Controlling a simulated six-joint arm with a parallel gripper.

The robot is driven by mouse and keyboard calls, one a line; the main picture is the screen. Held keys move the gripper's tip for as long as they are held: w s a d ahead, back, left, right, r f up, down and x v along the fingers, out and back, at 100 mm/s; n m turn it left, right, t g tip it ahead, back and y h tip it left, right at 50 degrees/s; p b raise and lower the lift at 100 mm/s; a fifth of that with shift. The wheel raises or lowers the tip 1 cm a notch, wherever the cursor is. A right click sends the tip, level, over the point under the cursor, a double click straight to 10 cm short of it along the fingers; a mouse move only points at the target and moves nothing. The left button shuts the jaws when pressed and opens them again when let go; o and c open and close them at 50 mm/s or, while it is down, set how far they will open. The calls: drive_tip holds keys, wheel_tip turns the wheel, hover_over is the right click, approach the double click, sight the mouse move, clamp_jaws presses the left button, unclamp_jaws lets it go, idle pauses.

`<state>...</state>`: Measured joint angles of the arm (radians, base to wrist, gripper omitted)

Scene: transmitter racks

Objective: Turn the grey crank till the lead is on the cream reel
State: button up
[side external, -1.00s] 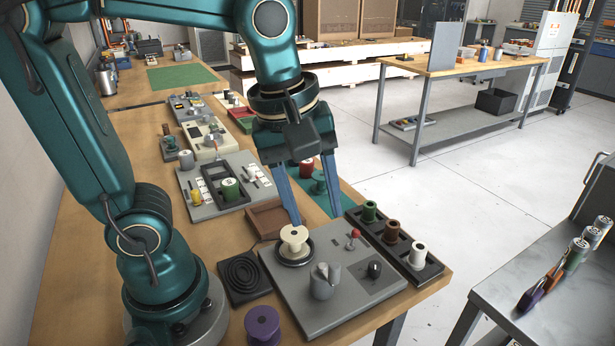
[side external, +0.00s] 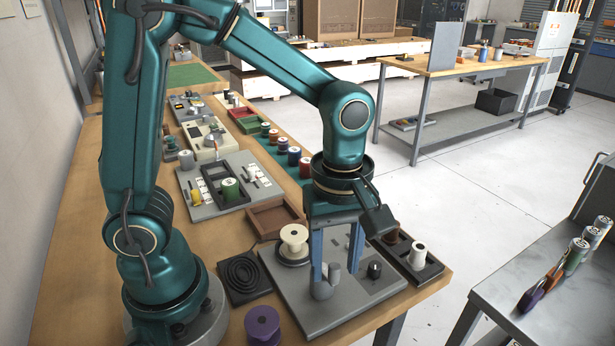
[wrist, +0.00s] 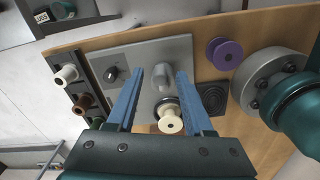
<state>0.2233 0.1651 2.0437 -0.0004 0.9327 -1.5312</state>
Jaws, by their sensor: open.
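The grey crank (side external: 323,291) stands on the light grey plate (side external: 290,300); in the wrist view the crank (wrist: 161,78) shows between my fingertips. My gripper (side external: 337,274) is open, pointing down, with its blue fingers (wrist: 160,72) either side of the crank; I cannot tell whether they touch it. The cream reel (side external: 294,239) sits upright in a dark ring at the plate's back left corner; it also shows in the wrist view (wrist: 171,122). A black coiled cable (side external: 243,272), possibly the lead, lies beside the plate. I see no dark winding on the reel.
A black knob (side external: 374,270) stands right of the crank. A dark tray (side external: 432,266) with a brown and a white spool (side external: 417,253) is at the right edge. A purple spool (side external: 262,324) stands in front left. A brown box (side external: 275,216) is behind the reel.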

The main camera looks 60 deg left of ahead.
clamp_jaws()
idle(0.3)
